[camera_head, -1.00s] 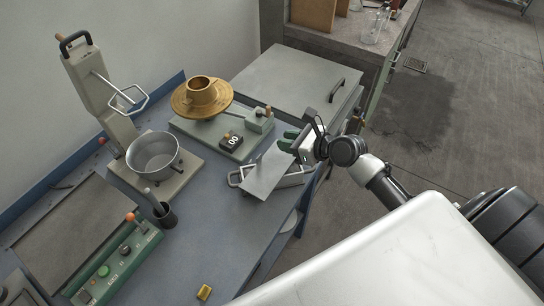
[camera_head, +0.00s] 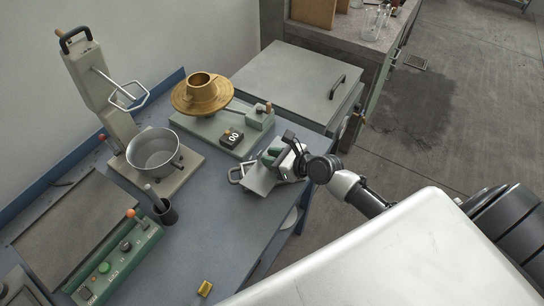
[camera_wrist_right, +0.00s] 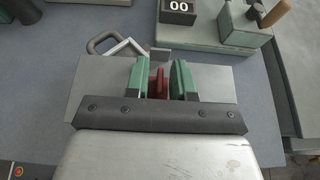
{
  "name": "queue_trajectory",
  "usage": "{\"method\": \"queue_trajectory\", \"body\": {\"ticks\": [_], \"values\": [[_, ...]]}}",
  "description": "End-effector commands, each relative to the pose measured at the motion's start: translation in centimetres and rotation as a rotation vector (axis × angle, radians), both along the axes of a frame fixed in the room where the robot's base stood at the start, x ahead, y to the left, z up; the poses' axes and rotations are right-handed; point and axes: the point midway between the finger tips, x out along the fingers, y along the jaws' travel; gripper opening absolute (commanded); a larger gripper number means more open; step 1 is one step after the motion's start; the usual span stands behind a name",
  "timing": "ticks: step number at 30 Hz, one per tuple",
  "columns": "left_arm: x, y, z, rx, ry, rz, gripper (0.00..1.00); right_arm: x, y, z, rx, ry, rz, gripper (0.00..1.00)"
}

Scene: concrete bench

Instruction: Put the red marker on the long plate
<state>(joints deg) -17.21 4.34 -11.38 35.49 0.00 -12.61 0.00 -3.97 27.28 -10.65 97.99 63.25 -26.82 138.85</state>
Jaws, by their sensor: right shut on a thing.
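The long plate (camera_head: 258,184) is a flat grey metal sheet with a bent metal handle at its left, lying near the bench's right edge. In the right wrist view, the plate (camera_wrist_right: 95,88) spreads out on both sides below my fingers. My right gripper (camera_head: 270,156) is over the plate and covers part of it in the head view. In the right wrist view, its green fingers (camera_wrist_right: 158,80) are shut on the red marker (camera_wrist_right: 158,84). Most of the marker is hidden; I cannot tell whether it touches the plate. My left gripper is not in view.
A green-based device with a brass wheel (camera_head: 203,92) and a black counter (camera_head: 231,139) stand just behind the plate. A grey bowl (camera_head: 152,150), a dark cup (camera_head: 165,212) and a green control box (camera_head: 118,259) are to the left. A small yellow block (camera_head: 205,288) lies in front.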

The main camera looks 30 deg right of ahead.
Motion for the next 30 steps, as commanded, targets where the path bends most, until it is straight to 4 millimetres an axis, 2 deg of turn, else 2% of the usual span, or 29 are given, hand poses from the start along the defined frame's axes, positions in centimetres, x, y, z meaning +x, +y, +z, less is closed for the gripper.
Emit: {"method": "queue_trajectory", "body": {"ticks": [1, 6, 17, 20, 30], "values": [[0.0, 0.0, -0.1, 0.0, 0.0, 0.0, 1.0, 0.0, 0.0, -0.2, 0.001, 0.0, 0.0, 0.25], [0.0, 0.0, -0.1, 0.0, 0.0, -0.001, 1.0, 0.0, 0.0, -0.1, 0.0, 0.001, 0.0, 0.49], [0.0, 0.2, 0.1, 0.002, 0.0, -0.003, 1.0, -0.4, -0.2, 0.3, -0.001, 0.002, 0.0, 0.49], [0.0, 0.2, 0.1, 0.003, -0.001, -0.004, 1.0, -1.6, -0.9, 0.7, 0.0, 0.002, 0.0, 0.49], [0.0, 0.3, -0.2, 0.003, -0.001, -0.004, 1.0, -7.4, -4.2, 3.5, -0.002, 0.003, 0.002, 0.49]]}}
